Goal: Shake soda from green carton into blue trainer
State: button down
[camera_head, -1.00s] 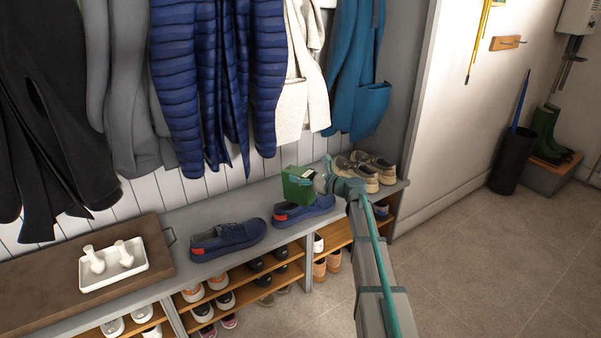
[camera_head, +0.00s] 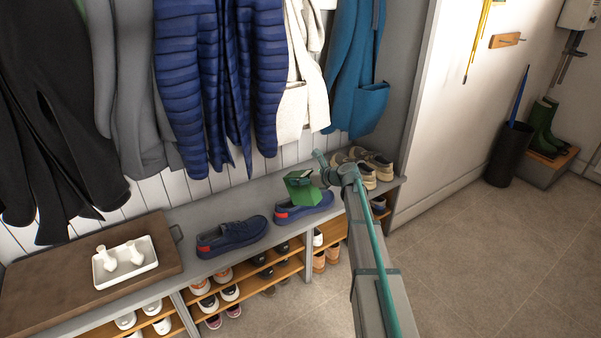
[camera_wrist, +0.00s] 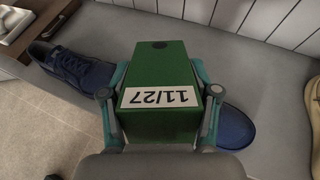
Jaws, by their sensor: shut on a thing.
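My gripper (camera_wrist: 160,108) is shut on the green carton (camera_wrist: 160,60), with a finger on each side of it in the wrist view. The carton has a white label reading 11/27 and a dark round spot near its far end. In the head view the carton (camera_head: 301,190) is tilted, over the right-hand blue trainer (camera_head: 306,208). That trainer also shows in the wrist view (camera_wrist: 236,130), partly hidden behind the carton and gripper. A second blue trainer (camera_head: 231,236) lies to its left on the bench. I cannot see any soda coming out.
Beige shoes (camera_head: 366,165) stand at the bench's right end. A white tray (camera_head: 107,280) with two white objects sits on a brown board (camera_head: 50,265) at the left. Coats (camera_head: 215,70) hang behind the bench; shoe shelves are below.

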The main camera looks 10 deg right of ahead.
jog(key=shift+r+p, duration=0.25)
jog(key=shift+p, duration=0.4)
